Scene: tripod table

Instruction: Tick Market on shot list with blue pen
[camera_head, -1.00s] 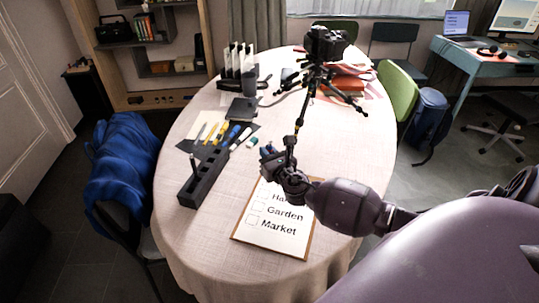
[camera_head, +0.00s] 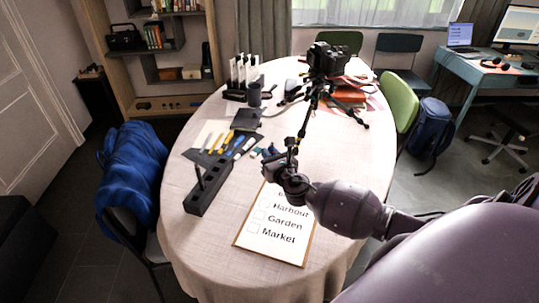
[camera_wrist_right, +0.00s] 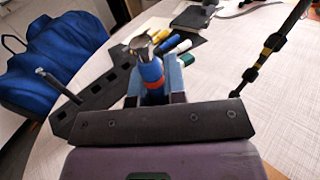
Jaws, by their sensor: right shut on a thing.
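The shot list (camera_head: 275,250) is a white sheet on a brown-edged board at the table's front. It reads Harbour, Garden and Market, with a box left of each word. The Market box (camera_head: 254,229) looks empty. My right gripper (camera_head: 272,153) is above the table just beyond the list's top edge and hides part of that edge. My left gripper is not in view.
A black holder (camera_head: 204,193) with a slim upright pen stands left of the list. Yellow, blue and white pens lie on a dark mat (camera_head: 200,155). A camera tripod (camera_head: 316,95) stands behind my gripper. Bare tablecloth lies right of the list.

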